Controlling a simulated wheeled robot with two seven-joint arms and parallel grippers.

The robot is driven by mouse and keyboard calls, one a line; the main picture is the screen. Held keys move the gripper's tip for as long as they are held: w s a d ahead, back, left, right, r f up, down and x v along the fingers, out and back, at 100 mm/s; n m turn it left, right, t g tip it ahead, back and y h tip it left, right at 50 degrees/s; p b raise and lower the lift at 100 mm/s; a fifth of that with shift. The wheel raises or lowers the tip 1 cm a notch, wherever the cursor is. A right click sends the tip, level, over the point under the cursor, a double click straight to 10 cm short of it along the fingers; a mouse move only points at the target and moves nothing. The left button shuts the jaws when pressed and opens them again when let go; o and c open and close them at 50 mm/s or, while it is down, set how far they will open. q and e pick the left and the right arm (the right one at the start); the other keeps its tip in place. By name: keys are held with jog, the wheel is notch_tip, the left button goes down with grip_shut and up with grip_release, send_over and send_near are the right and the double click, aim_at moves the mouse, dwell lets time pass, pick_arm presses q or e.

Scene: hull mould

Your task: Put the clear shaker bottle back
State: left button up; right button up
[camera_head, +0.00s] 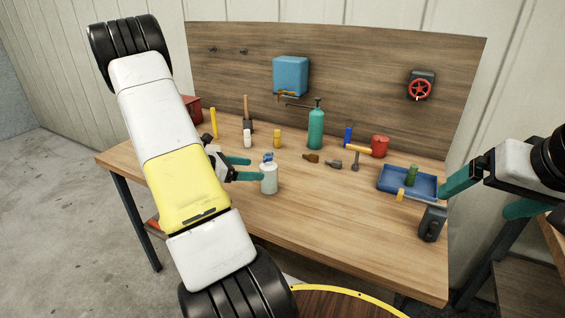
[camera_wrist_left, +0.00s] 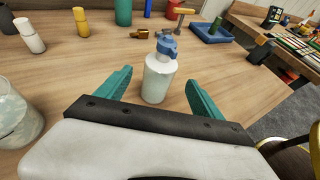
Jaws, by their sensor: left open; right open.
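The clear shaker bottle (camera_head: 269,178) with a blue cap stands upright on the wooden workbench (camera_head: 300,215). My left gripper (camera_head: 250,169) is open with its teal fingers beside the bottle. In the left wrist view the bottle (camera_wrist_left: 158,78) stands between and just beyond the two open fingertips (camera_wrist_left: 159,82), with a gap on either side. My right gripper (camera_head: 450,200) is open at the right edge of the bench, near the blue tray, and empty as far as I can see.
A blue tray (camera_head: 390,186) with a green cylinder stands at the right. A green pump bottle (camera_head: 316,128), a hammer (camera_head: 356,152) and a red pot (camera_head: 379,146) stand further back. White (camera_head: 247,139) and yellow (camera_head: 277,138) small bottles stand behind the shaker bottle. The front middle of the bench is clear.

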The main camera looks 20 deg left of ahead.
pick_arm(q)
jog(key=s+d+r+m+g, duration=0.35)
jog(key=d+r+m, duration=0.3)
jog(key=d, duration=0.25)
jog(key=s+d+r+m+g, duration=0.3)
jog(key=s+d+r+m, duration=0.1)
jog(key=d+r+m, duration=0.3)
jog(key=s+d+r+m+t+y, duration=0.2)
jog(key=s+d+r+m+y, duration=0.3)
jog(key=s+m, duration=0.7)
jog(key=d+r+m, duration=0.2)
jog(key=d+m, duration=0.2)
jog(key=shift+s+d+r+y, duration=0.2)
jog(key=shift+s+d+y, duration=0.1)
jog(key=shift+d, duration=0.1)
